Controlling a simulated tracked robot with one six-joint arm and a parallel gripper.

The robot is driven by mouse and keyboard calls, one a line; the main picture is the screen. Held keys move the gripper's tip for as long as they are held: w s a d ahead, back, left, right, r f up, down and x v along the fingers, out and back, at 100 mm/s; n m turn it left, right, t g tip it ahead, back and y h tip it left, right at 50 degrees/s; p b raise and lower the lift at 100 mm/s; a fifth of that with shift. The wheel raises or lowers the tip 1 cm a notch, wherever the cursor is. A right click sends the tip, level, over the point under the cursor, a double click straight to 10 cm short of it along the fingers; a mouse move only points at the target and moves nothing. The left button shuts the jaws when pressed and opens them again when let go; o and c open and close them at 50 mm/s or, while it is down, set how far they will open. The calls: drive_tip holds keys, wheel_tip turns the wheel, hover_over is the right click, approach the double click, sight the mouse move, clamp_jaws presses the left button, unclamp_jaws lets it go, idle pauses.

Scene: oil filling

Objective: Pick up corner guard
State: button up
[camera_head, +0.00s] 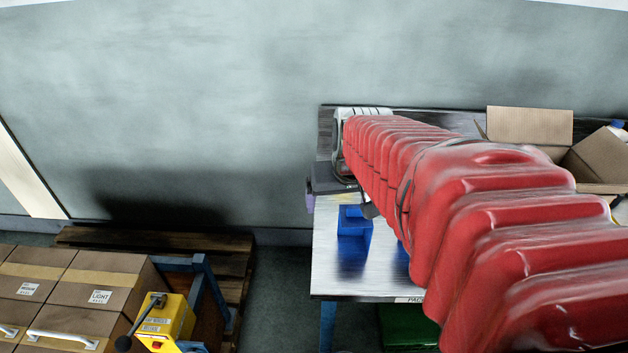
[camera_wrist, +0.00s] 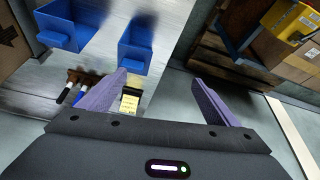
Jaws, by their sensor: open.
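I cannot make out a corner guard for certain in either view. My gripper (camera_wrist: 158,78) shows in the wrist view with its two purple fingers wide apart and nothing between them. It hangs over the left edge of the metal table (camera_head: 335,281), with one finger over the tabletop side and the other over the floor side. In the head view my red arm covers much of the table, and only a little of the gripper shows at the table's far left corner.
Blue bins (camera_head: 352,228) stand on the table, near markers (camera_wrist: 63,93) and a yellow pad (camera_wrist: 130,101). An open cardboard box (camera_head: 529,126) is at the back right. A wooden pallet (camera_head: 150,239), stacked cartons (camera_head: 103,279) and a yellow box (camera_head: 167,322) are left of the table.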

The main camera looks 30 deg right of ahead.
drive_tip(key=m, duration=0.1)
approach(358, 210)
drive_tip(key=w+f, duration=0.1)
drive_tip(key=f, duration=0.1)
drive_tip(key=shift+d+r, duration=0.1)
drive_tip(key=shift+r, duration=0.1)
drive_tip(key=shift+g, duration=0.3)
drive_tip(key=shift+x, duration=4.35)
drive_tip(key=shift+w, duration=0.1)
drive_tip(key=shift+x, duration=2.6)
drive_tip(key=shift+d+r, duration=0.1)
drive_tip(key=shift+d, duration=0.05)
drive_tip(key=shift+c, duration=0.3)
drive_tip(key=c, duration=1.1)
